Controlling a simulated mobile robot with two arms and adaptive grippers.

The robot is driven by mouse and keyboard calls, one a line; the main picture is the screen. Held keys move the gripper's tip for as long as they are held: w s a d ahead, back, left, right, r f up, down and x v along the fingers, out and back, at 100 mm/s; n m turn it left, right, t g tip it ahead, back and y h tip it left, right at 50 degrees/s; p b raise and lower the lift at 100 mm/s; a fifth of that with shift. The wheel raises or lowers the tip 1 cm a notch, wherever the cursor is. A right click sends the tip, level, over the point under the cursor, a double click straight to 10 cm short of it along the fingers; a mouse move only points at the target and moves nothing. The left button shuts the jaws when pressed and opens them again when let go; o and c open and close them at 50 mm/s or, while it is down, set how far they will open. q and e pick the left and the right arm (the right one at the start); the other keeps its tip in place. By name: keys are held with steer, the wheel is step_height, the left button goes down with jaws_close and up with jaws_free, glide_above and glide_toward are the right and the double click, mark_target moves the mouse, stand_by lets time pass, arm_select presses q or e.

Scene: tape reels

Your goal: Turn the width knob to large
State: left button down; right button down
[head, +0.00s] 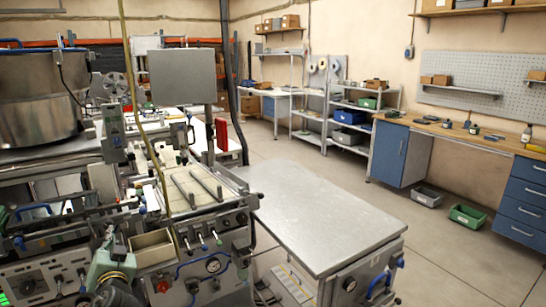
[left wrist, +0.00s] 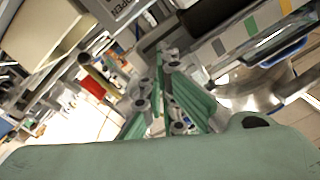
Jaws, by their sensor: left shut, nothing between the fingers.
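My left gripper (head: 118,248) is low at the left in the head view, in front of the machine's front panel and just left of an open beige bin. In the left wrist view its green fingers (left wrist: 168,80) are shut and empty. I cannot tell which is the width knob, and no size marks are legible. My arm hides part of the panel. My right gripper is in neither view.
The beige bin (head: 150,258) sits close to my gripper. A bare metal table (head: 315,215) stands further right.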

mark_target(101, 227)
arm_select(q)
steer(key=shift+w+a+r+b, duration=0.3)
steer(key=shift+w+a+b, duration=0.05)
steer(key=shift+w+a, duration=0.15)
steer(key=shift+r, duration=0.3)
steer(key=shift+a, duration=0.15)
stand_by(0.5)
steer(key=shift+a+r, duration=0.2)
steer(key=shift+a, duration=0.35)
steer(key=shift+s, duration=0.15)
steer(key=shift+s+a+f, duration=0.1)
steer(key=shift+a+f, duration=0.05)
